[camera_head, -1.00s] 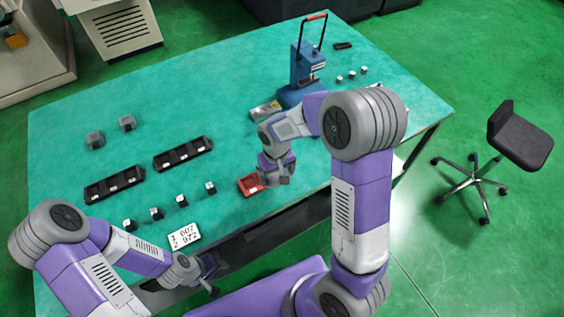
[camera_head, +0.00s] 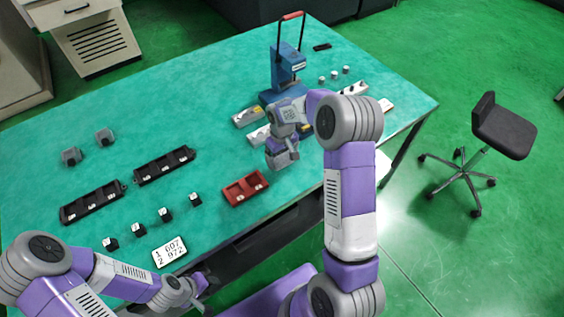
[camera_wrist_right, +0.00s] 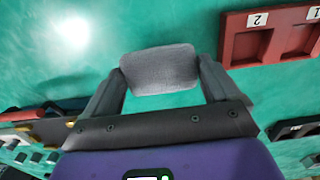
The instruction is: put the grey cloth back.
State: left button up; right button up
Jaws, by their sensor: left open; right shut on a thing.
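The grey cloth (camera_wrist_right: 160,70) shows in the right wrist view as a small folded pad between the two fingers of my right gripper (camera_wrist_right: 162,80). The gripper is shut on it, with the green tabletop beyond. In the head view my right gripper (camera_head: 284,162) is over the table, just right of the red tray (camera_head: 232,202); the cloth is hard to tell from the grey fingers there. The red tray also shows at the upper right of the right wrist view (camera_wrist_right: 238,48). My left gripper (camera_head: 203,288) is open and empty at the table's front edge, below the number card.
A blue press (camera_head: 285,72) with a red-tipped handle stands behind my right gripper, with pale metal blocks (camera_head: 247,116) near it. Two black trays (camera_head: 92,206), several small cubes, a number card (camera_head: 169,252) and two grey blocks (camera_head: 104,137) occupy the left. The table's middle is clear.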

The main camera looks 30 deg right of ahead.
aim_at(282, 158)
jog(key=shift+f, duration=1.45)
jog(key=shift+f+b, duration=0.1)
jog(key=shift+b, duration=0.2)
jog(key=o, duration=0.7)
jog(key=shift+o, duration=0.2)
jog(key=shift+r, duration=0.4)
notch_tip(282, 158, up, 12)
jog(key=p, duration=0.2)
jog(key=shift+f, duration=0.25)
jog(key=shift+s+f, duration=0.1)
